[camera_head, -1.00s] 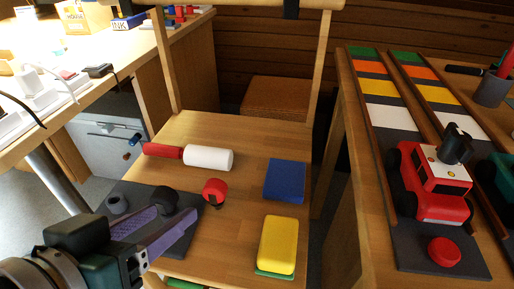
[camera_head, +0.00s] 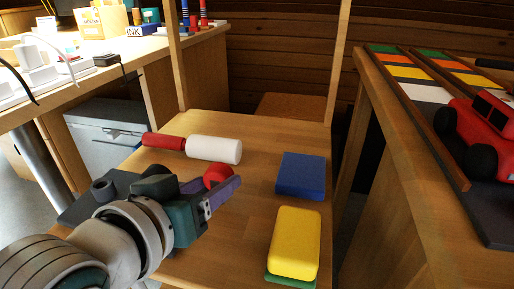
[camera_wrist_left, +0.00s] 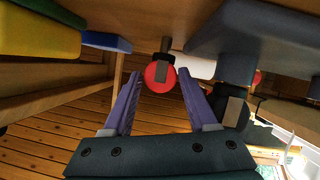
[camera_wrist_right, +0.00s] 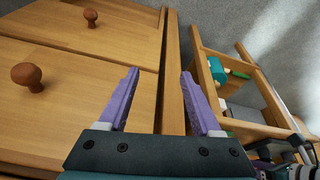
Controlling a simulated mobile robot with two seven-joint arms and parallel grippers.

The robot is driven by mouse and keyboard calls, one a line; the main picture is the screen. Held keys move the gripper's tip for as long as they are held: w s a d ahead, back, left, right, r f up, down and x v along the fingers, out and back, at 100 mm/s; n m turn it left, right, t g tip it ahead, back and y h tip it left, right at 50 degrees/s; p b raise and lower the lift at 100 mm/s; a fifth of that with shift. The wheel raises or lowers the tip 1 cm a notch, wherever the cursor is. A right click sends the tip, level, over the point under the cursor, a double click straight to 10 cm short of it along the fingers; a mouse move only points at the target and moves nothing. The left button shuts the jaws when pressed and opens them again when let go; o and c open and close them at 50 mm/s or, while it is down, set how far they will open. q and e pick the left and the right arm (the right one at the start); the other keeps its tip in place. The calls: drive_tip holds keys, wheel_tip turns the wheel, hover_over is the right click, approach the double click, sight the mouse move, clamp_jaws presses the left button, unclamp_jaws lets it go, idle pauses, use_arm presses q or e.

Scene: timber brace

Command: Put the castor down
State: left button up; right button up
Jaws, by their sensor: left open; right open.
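A small red round piece with a dark part, which looks like the castor (camera_head: 217,175), rests on the wooden chair seat (camera_head: 190,263). In the left wrist view, the red piece (camera_wrist_left: 152,82) shows a grey strip on its face. My left gripper (camera_head: 222,187) is open, with its purple fingers reaching toward the piece and partly covering it in the head view. The piece appears between the fingertips in the left wrist view; contact cannot be told. My right gripper (camera_wrist_right: 160,74) is open and empty in front of wooden drawers, outside the head view.
A red-and-white cylinder (camera_head: 213,149) lies behind the castor. A blue block (camera_head: 301,175) and a yellow block (camera_head: 294,243) are to the right. A dark grey mat (camera_head: 80,207) bearing a grey ring (camera_head: 103,188) lies left. Bare seat shows between castor and blocks.

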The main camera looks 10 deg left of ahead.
sight(214, 182)
use_arm(q)
drive_tip(key=b+x, duration=0.1)
drive_tip(key=x, duration=0.2)
drive_tip(key=shift+w, duration=0.2)
drive_tip(key=shift+s, duration=0.1)
drive_tip(key=shift+c, duration=0.3)
clamp_jaws()
